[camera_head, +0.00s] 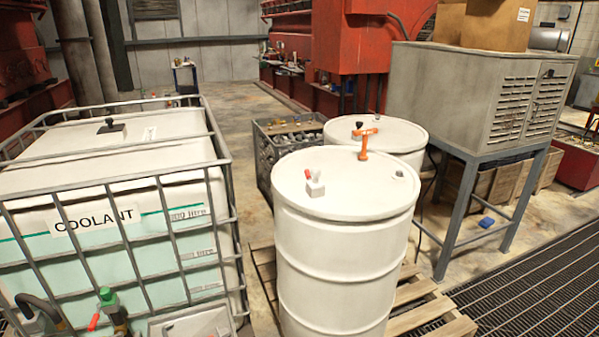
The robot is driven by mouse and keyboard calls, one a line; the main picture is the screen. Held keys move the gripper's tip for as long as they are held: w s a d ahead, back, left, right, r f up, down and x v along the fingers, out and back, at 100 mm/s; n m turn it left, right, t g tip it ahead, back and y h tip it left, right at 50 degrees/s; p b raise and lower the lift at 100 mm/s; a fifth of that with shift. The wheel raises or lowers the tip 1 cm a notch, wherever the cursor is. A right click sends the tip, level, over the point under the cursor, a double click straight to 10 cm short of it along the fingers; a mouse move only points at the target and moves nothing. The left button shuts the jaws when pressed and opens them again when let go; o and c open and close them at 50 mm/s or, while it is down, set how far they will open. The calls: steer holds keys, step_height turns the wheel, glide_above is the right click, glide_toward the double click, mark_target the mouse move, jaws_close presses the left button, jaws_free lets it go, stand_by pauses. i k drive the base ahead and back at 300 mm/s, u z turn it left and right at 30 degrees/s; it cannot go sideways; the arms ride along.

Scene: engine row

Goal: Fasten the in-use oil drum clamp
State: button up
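A white oil drum (340,265) stands upright on a wooden pallet at the centre. On its lid is a small pale grey block (315,187) with a short red-tipped lever (308,175) sticking up at its left; it may be the clamp, but it is too small to tell its latch state. An orange tap-like fitting (364,142) stands at the back of the lid, and a small cap (399,173) sits at the right. A second white drum (408,140) stands behind, partly hidden. My gripper is not in view.
A caged white coolant tank (108,222) fills the left, with a green valve (107,297) and a black hose-like part (40,312) at its foot. A grey cabinet (440,95) on a stand is at right. The pallet (428,312) and floor grating (540,285) lie front right.

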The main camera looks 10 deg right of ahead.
mark_target(307, 173)
steer(key=z, duration=0.1)
steer(key=k, duration=0.6)
steer(key=u, duration=0.25)
steer(key=i, duration=0.9)
steer(key=u, duration=0.95)
steer(key=i, duration=0.35)
steer(key=u, duration=0.05)
